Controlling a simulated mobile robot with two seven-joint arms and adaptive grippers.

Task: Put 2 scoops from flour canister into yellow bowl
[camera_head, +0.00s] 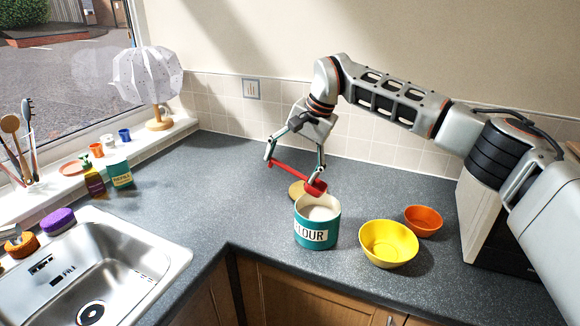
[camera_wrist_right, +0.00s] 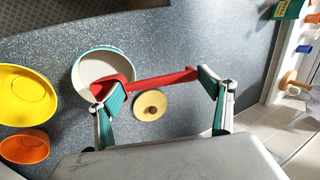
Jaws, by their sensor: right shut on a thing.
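My right gripper (camera_head: 293,170) is shut on a red scoop (camera_head: 290,172), with its fingers set wide apart along the scoop. In the wrist view the red scoop (camera_wrist_right: 160,79) spans between the fingers. The scoop's cup end is just above the back rim of the teal flour canister (camera_head: 317,236), which is open with pale flour inside. In the wrist view the cup overlaps the canister's rim (camera_wrist_right: 103,49). I cannot tell whether the scoop holds flour. The yellow bowl (camera_head: 389,243) stands right of the canister and looks empty. My left gripper is not in view.
A round wooden lid (camera_head: 297,190) lies behind the canister. An orange bowl (camera_head: 423,221) stands behind and right of the yellow bowl. A white box-like appliance (camera_head: 478,215) is at the right. The sink (camera_head: 120,262) is at the left; the counter between is clear.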

